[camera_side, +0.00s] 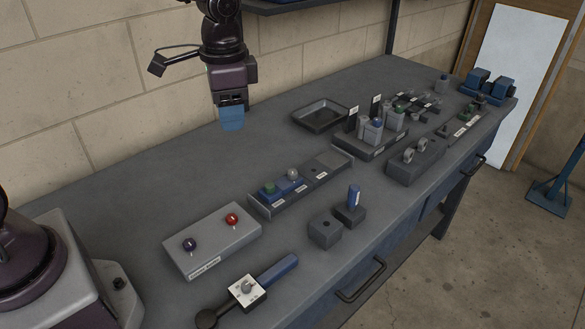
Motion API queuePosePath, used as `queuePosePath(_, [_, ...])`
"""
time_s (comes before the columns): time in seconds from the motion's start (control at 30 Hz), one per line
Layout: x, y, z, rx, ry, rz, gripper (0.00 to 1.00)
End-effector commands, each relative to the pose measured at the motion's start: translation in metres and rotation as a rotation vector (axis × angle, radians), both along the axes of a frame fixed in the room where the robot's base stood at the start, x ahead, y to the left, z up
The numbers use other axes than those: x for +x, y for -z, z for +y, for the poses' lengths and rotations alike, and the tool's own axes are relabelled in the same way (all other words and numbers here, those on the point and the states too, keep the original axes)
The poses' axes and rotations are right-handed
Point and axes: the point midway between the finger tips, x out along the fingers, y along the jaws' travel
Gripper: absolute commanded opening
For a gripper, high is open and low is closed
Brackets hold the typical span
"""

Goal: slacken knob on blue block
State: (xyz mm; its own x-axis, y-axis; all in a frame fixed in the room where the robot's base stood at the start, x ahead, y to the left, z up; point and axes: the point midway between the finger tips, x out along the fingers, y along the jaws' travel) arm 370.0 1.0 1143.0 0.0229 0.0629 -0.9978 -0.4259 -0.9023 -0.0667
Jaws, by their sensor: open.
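A long low tray (299,199) lies mid-bench. In its left part are blue blocks (283,188); whether they are one piece or two is hard to tell. A green knob (268,187) sits on top at the left and a pale grey knob (292,173) at the right. The tray's right compartments look flat and grey. My gripper (232,120), with blue fingers, points down above the bench's back left area, up and to the left of the tray. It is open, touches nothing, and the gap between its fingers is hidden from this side.
A grey box (211,240) with a purple and a red knob stands left of the tray. A blue-handled tool with a white dial (247,291) lies in front. Dark blocks (326,229), one with a blue peg (353,195), stand right. A shallow empty tray (320,114) lies behind.

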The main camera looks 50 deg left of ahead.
Motion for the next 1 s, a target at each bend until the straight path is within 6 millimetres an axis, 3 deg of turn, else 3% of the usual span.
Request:
queuePosePath(0.1, [0.039, 0.035, -0.002, -0.028, 0.166, 0.062, 0.51])
queuePosePath(0.3, [0.094, 0.084, -0.004, -0.086, 0.456, 0.1, 0.51])
queuePosePath(0.4, [0.117, 0.1, -0.002, -0.102, 0.606, 0.092, 0.51])
queuePosePath(0.5, [0.139, 0.098, 0.0, -0.088, 0.758, 0.06, 0.51])
queuePosePath(0.6, [0.15, 0.083, 0.006, -0.052, 0.871, 0.037, 0.51])
queuePosePath(0.77, [0.148, 0.086, 0.007, -0.047, 0.967, 0.053, 0.51])
queuePosePath(1.0, [0.147, 0.118, 0.007, -0.049, 0.976, 0.058, 0.51])
